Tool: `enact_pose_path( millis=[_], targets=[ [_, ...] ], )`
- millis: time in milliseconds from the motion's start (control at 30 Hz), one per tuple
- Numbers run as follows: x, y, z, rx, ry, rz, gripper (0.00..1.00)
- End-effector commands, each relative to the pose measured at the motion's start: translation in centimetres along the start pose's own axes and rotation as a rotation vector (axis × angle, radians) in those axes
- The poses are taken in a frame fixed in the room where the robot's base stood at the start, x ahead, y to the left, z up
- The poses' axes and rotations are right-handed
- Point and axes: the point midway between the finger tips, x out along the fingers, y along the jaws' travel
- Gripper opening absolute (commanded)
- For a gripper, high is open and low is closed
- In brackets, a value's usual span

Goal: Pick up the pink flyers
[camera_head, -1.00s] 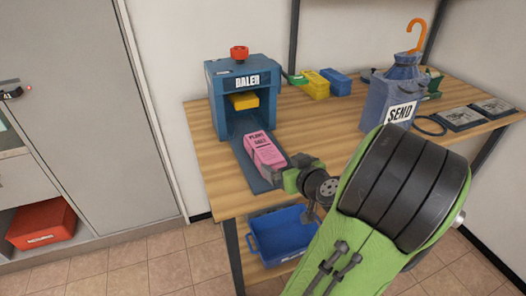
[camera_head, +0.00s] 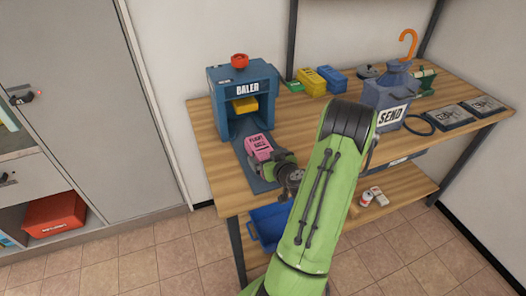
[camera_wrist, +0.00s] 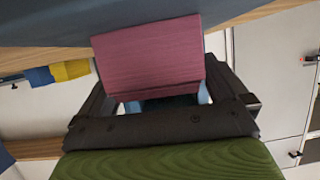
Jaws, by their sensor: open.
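The pink flyers (camera_head: 259,147) form a bundle with dark lettering, lying on the blue tray of the baler (camera_head: 241,92) in the head view. In the wrist view the bundle's pink face (camera_wrist: 150,58) fills the upper middle, right in front of my gripper. My gripper (camera_head: 274,160) is at the near end of the bundle, low over the tray. In the wrist view my gripper (camera_wrist: 163,103) is open, with its light fingers apart at the bundle's near edge. Whether the fingers touch the bundle cannot be told.
A yellow box (camera_head: 312,82) and a blue box (camera_head: 333,79) stand behind on the wooden table (camera_head: 207,128). The SEND container (camera_head: 391,98) stands to the right. A blue bin (camera_head: 268,222) sits on the lower shelf, and a red bin (camera_head: 54,214) is in the cabinet.

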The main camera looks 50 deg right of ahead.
Motion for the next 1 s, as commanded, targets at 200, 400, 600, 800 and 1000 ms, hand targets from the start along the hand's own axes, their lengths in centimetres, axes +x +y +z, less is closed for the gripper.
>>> enact_pose_path(
  millis=[200,400,600,800,1000],
  targets=[
    [1.24,0.01,0.00,0.001,0.000,0.001,1.00],
    [1.21,0.02,0.03,0.001,0.000,0.001,0.83],
    [1.19,0.02,0.02,0.001,0.000,0.001,0.53],
    [1.18,0.03,-0.08,0.002,0.003,0.001,0.31],
    [1.09,0.03,-0.33,0.000,0.003,0.001,0.31]
  ],
)
